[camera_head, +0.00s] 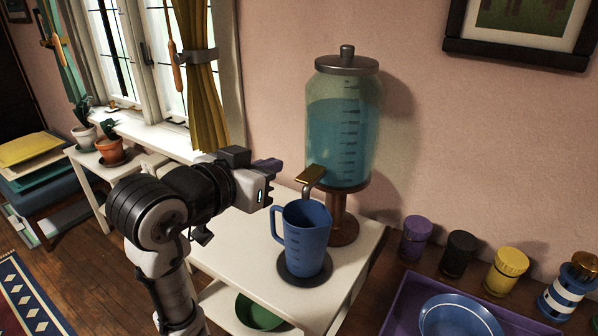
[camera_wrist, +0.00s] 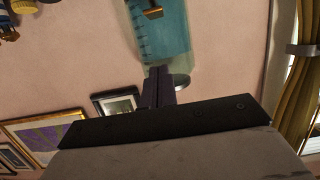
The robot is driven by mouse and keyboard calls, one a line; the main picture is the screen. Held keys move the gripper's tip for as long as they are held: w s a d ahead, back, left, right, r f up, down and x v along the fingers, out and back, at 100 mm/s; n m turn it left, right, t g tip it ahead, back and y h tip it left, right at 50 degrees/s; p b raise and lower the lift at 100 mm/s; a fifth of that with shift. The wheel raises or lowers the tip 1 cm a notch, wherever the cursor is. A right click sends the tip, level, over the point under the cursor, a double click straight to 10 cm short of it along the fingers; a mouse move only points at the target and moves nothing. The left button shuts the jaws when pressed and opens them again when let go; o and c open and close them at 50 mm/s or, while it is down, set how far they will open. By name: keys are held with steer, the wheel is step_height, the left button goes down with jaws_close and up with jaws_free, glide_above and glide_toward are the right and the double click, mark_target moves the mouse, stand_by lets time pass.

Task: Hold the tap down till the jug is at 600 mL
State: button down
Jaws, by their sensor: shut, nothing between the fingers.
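A glass dispenser (camera_head: 343,130) with a metal lid holds blue-green liquid and has dark level marks. It stands on a brown wooden pedestal. Its brass tap lever (camera_head: 311,175) sticks out at the lower left, over the blue jug (camera_head: 306,245). The jug stands upright on a dark round coaster (camera_head: 284,278), handle to the left; its liquid level cannot be read. My gripper (camera_head: 270,167) is shut and empty, left of the tap lever and slightly higher, apart from it. In the wrist view the shut fingers (camera_wrist: 158,86) point toward the dispenser (camera_wrist: 160,45), with the tap (camera_wrist: 152,10) at the top edge.
The white table (camera_head: 235,240) carries the jug and dispenser, with a green bowl (camera_head: 258,312) on its lower shelf. To the right are a purple tray (camera_head: 400,315) with a blue plate and several jars. A yellow curtain (camera_head: 198,85) hangs behind my arm.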

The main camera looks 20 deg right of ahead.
steer(key=p, duration=0.3)
glide_above(311, 174)
steer(key=s+a, duration=0.2)
steer(key=a, duration=0.1)
step_height(311, 174, down, 2)
steer(key=shift+a+f, duration=0.15)
steer(key=shift+f, duration=2.05)
